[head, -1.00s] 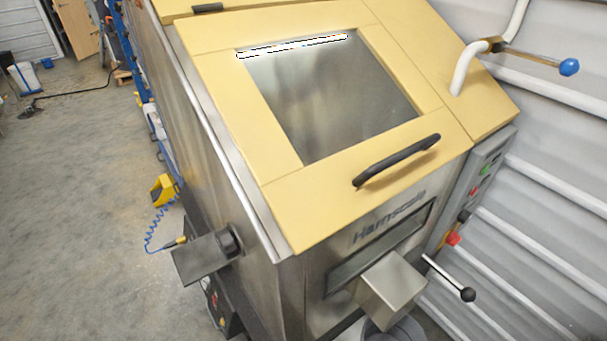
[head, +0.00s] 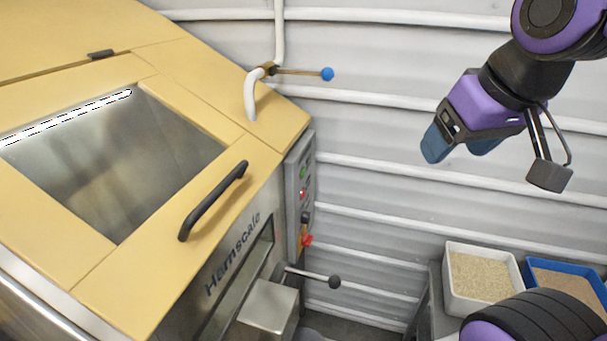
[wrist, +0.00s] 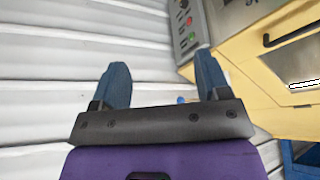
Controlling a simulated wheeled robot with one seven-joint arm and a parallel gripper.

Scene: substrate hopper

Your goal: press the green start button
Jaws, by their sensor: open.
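The green start button (head: 303,173) is on the grey control panel (head: 292,205) at the right side of the hopper, above a red button (head: 303,194). In the wrist view the green button (wrist: 192,36) shows near the top, just right of centre. My gripper (head: 460,148) is raised in front of the ribbed wall, to the right of the panel. Its two blue fingers are wide apart, with nothing between them. It is well apart from the button. In the wrist view the gripper (wrist: 161,75) points toward the wall, and the panel lies beyond the right finger.
The hopper lid (head: 110,280) has a black handle (head: 213,200). A blue-ended lever (head: 327,74) is above the panel; a black-ended lever (head: 334,282) and a red switch (head: 306,240) are below it. A white bin (head: 482,275) and blue bin (head: 565,280) stand lower right.

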